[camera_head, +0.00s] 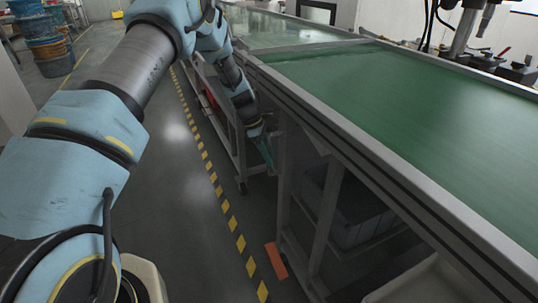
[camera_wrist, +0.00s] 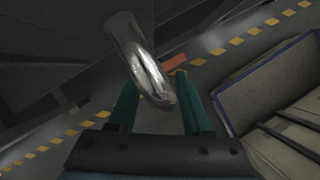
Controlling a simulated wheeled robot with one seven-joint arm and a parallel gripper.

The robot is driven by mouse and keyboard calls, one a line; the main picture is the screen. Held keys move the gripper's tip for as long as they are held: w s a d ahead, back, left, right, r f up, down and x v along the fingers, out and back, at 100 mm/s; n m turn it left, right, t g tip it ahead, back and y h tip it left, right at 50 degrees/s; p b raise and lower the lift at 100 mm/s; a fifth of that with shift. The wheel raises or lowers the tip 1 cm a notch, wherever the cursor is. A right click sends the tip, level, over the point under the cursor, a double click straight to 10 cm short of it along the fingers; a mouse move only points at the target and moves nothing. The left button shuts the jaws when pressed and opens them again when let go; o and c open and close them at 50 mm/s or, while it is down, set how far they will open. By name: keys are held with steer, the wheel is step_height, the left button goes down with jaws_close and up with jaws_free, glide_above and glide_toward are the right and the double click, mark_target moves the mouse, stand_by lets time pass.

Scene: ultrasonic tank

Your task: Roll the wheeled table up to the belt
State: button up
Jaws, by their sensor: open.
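The wheeled table (camera_head: 238,150) is a grey frame on casters, standing beside the belt's side in the head view and partly hidden behind my arm. The belt (camera_head: 420,95) is a long green surface in a grey metal frame on the right. My gripper (camera_head: 268,153) hangs low between the wheeled table and the belt frame. In the wrist view its teal fingers (camera_wrist: 158,82) are apart, with a shiny curved metal handle (camera_wrist: 142,55) between them. I cannot tell whether the fingers touch the handle.
A yellow-dashed line (camera_head: 222,205) runs along the dark floor, with an orange mark (camera_head: 276,261) near the belt's legs. A grey crate (camera_head: 355,225) sits under the belt. Blue and orange bins (camera_head: 45,45) stand far left. The aisle floor is clear.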

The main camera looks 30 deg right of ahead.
steer(key=shift+r, duration=0.1)
steer(key=b+v, duration=0.1)
steer(key=v, duration=0.9)
steer(key=shift+r+b, duration=0.3)
steer(key=shift+b, duration=0.05)
steer(key=shift+a, duration=0.15)
steer(key=s+a+r+m+t+y+p, duration=0.1)
steer(key=a+r+m, duration=0.3)
steer(key=a, duration=0.8)
steer(key=s+a+r+m+t+y+p, duration=0.15)
steer(key=a+r, duration=0.35)
steer(key=a, duration=0.7)
steer(key=s+a+r+m+t+p, duration=0.1)
steer(key=s+a+m, duration=0.5)
steer(key=s+a, duration=0.7)
step_height(320, 180, up, 2)
steer(key=shift+a+r+t+y, duration=0.15)
steer(key=shift+a+t+y, duration=0.3)
steer(key=shift+a, duration=0.45)
